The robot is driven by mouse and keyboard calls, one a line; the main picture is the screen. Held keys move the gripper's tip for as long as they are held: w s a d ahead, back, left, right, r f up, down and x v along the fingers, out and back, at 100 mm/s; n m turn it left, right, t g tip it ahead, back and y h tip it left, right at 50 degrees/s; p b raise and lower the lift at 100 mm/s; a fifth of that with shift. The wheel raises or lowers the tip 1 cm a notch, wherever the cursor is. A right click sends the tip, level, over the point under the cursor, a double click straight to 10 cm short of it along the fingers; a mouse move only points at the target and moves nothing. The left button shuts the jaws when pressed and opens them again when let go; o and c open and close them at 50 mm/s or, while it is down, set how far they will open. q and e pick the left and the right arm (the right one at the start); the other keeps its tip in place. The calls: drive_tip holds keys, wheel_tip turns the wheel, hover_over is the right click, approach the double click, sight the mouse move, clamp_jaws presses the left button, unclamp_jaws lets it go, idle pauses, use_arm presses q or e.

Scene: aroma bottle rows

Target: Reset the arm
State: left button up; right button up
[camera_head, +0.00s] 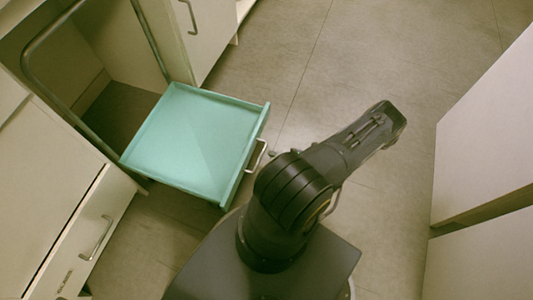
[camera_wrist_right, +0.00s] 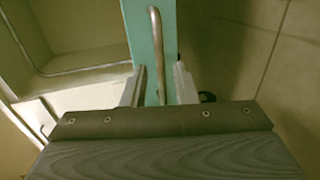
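A teal drawer (camera_head: 190,140) stands pulled out of the cabinet, and its inside looks empty. Its metal handle (camera_head: 257,156) is on the front face. My right gripper (camera_head: 273,154) is close to this handle, mostly hidden behind my own arm in the head view. In the right wrist view, the two fingers of my right gripper (camera_wrist_right: 159,80) stand apart, one on each side of the handle (camera_wrist_right: 157,45), with gaps between. The teal drawer front (camera_wrist_right: 139,35) lies just beyond. My left gripper is not in view.
White cabinets with handles stand on the left (camera_head: 50,190) and at the top (camera_head: 200,30). A pale cabinet (camera_head: 487,140) stands on the right. Bare tiled floor (camera_head: 390,60) lies between them, giving free room.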

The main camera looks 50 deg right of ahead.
drive_tip(key=shift+v, duration=0.8)
